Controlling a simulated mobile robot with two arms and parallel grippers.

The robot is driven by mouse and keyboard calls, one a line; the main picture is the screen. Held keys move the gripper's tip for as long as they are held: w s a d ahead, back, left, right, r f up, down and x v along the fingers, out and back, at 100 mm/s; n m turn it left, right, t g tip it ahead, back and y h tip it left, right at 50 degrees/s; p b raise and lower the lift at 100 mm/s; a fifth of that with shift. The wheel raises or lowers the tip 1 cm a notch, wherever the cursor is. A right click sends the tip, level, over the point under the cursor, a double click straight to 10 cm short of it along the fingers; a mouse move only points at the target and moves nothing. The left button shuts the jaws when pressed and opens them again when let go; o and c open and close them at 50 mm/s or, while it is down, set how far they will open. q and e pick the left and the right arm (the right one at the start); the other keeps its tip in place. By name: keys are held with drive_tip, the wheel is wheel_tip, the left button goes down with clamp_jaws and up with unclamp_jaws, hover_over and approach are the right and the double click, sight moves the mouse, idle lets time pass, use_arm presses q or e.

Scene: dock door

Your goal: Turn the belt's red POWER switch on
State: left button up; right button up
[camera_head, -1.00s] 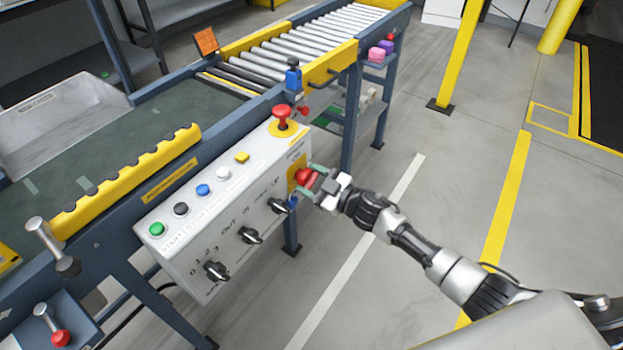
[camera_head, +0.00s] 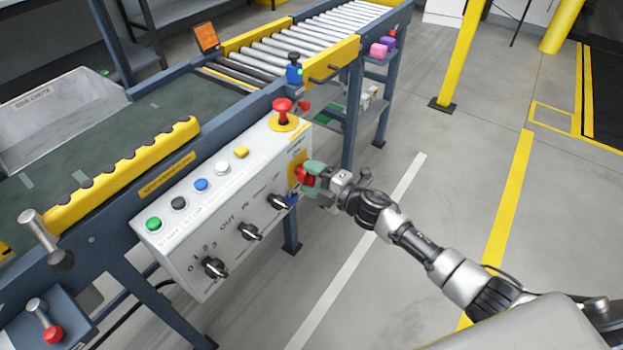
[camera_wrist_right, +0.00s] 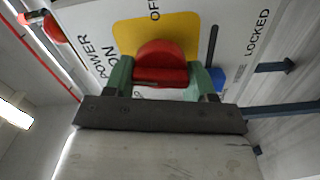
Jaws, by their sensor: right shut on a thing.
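The red POWER switch (camera_head: 301,174) is a round knob with a raised grip bar on a yellow plate (camera_head: 293,183), on the right end of the white control box (camera_head: 228,200). My right gripper (camera_head: 311,177) is at the switch. In the right wrist view the green fingertips of the gripper (camera_wrist_right: 160,80) are on both sides of the red switch (camera_wrist_right: 160,57), shut on its bar. POWER ON is printed left of the plate, OFF above it and LOCKED to the right. I cannot tell the switch's exact setting. My left gripper is not in view.
A red mushroom button (camera_head: 283,108) stands on top of the box, close above the switch. A blue padlock-like piece (camera_wrist_right: 217,79) hangs beside the plate. Black knobs (camera_head: 249,231) line the box front.

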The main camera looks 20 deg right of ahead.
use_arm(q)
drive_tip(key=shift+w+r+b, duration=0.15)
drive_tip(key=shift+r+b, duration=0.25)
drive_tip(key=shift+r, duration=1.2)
use_arm(e)
drive_tip(key=shift+f+n, duration=0.15)
drive_tip(key=shift+n, duration=1.25)
drive_tip(key=o, duration=0.9)
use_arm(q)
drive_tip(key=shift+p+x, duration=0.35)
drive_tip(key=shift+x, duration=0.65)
use_arm(e)
drive_tip(key=v, duration=1.1)
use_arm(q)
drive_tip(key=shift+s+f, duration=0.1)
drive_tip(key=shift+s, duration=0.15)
